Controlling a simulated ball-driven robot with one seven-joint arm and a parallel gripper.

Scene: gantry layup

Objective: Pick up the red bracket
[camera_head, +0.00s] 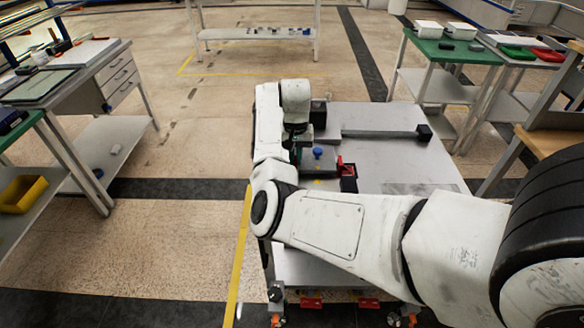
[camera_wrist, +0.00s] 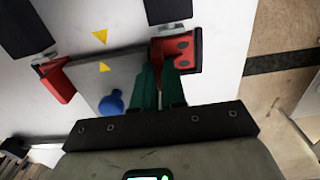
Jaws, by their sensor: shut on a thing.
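My gripper (camera_wrist: 160,72) has two green fingers in the wrist view, close together at a red bracket (camera_wrist: 183,50) with dark holes. The gripper is shut on this bracket; the fingers hide part of it. A second red piece (camera_wrist: 57,80) is at the left, at the other end of a grey plate (camera_wrist: 128,78) with a blue knob (camera_wrist: 112,103). In the head view the plate's blue knob (camera_head: 318,152) and one red piece (camera_head: 341,164) show on the table, right of my gripper. My arm mostly hides the gripper and the held bracket there.
The grey table (camera_head: 385,155) carries a long bar (camera_head: 380,133) with dark ends behind the plate. Two yellow triangles (camera_wrist: 100,37) mark the plate area. Side benches with trays (camera_head: 452,48) stand at right; a drawer bench (camera_head: 85,75) stands at left.

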